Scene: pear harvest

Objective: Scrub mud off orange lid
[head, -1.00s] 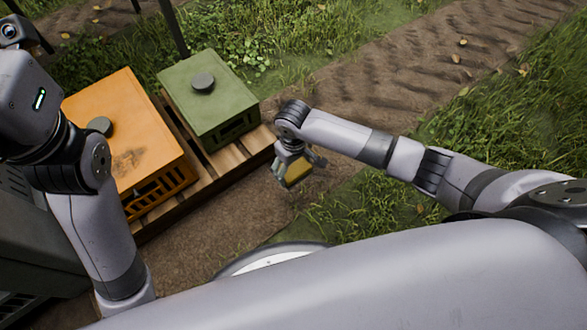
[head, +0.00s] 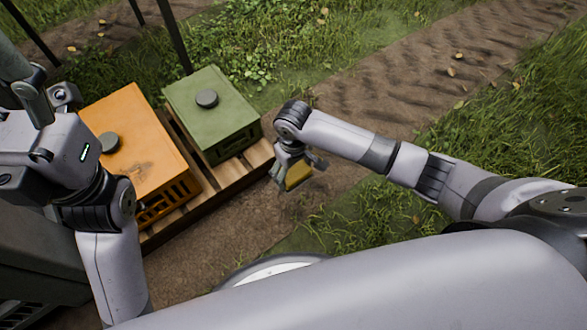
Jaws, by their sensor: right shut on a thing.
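The orange box (head: 166,180) with its flat orange lid (head: 130,125) sits at the left on a wooden pallet. The lid has a dark round knob (head: 109,143) and a faint brown mud smudge (head: 142,172) near its front edge.
A green box (head: 210,110) with a dark knob stands on the pallet (head: 205,180) right of the orange one. Dark posts (head: 174,35) rise behind them. Bare dirt (head: 225,218) lies in front, with grass and a dirt track at the right.

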